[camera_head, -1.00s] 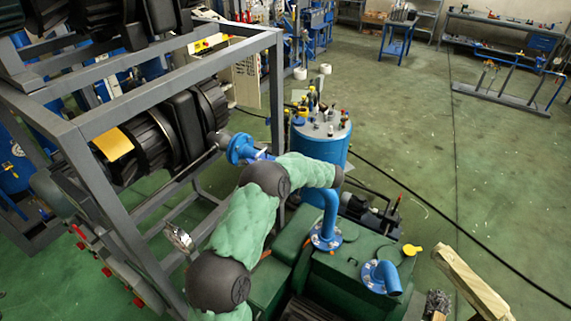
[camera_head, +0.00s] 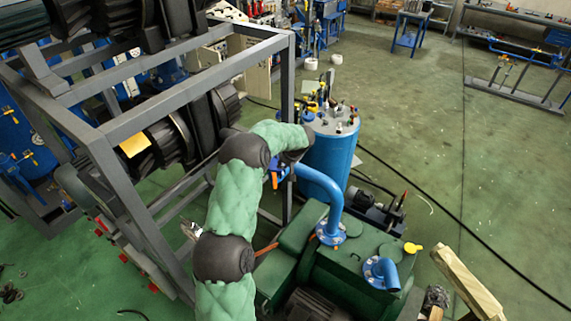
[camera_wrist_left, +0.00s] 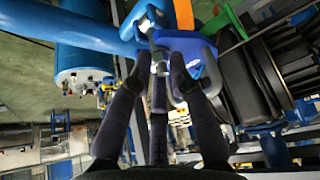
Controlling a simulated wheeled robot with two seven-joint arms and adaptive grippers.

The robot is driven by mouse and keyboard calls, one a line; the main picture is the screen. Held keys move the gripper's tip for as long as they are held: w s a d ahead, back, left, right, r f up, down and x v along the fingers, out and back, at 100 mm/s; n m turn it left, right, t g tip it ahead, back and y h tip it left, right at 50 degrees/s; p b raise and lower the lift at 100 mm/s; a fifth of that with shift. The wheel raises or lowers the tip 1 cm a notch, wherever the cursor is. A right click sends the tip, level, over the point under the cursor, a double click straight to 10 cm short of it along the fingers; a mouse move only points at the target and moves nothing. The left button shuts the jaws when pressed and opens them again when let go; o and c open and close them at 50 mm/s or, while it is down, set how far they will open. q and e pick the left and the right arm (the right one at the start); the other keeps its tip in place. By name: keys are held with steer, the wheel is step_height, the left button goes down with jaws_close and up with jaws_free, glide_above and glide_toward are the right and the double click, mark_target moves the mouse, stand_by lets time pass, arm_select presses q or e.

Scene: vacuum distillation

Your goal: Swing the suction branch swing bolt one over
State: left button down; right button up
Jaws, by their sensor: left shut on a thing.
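The suction branch is a blue pipe (camera_head: 325,188) that rises from the green pump and bends left to a blue flange (camera_head: 283,170), mostly hidden behind my left arm in the head view. In the left wrist view the flange (camera_wrist_left: 192,55) has light metal bolts. My left gripper (camera_wrist_left: 158,72) has its dark fingers closed around a metal swing bolt (camera_wrist_left: 160,66) at the flange edge. The fingers hide part of the bolt, so its exact tilt is unclear. The left fingers are hidden in the head view. My right gripper is in neither view.
A grey frame (camera_head: 180,85) with black ribbed parts stands close on the left. A blue cylinder (camera_head: 328,155) stands behind the pipe. The green pump (camera_head: 350,250) and a wooden beam (camera_head: 465,280) lie at lower right. The floor farther right is mostly open.

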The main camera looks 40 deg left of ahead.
arm_select(q)
steer(key=shift+w+a+r, duration=0.1)
steer(key=shift+a+r, duration=0.15)
steer(key=shift+r, duration=0.05)
steer(key=c, duration=1.6)
jaws_free()
steer(key=shift+o, duration=1.2)
steer(key=shift+a+f, duration=0.1)
steer(key=shift+f, duration=0.15)
steer(key=v, duration=1.2)
steer(key=shift+a+r, duration=0.15)
steer(key=shift+a, duration=0.05)
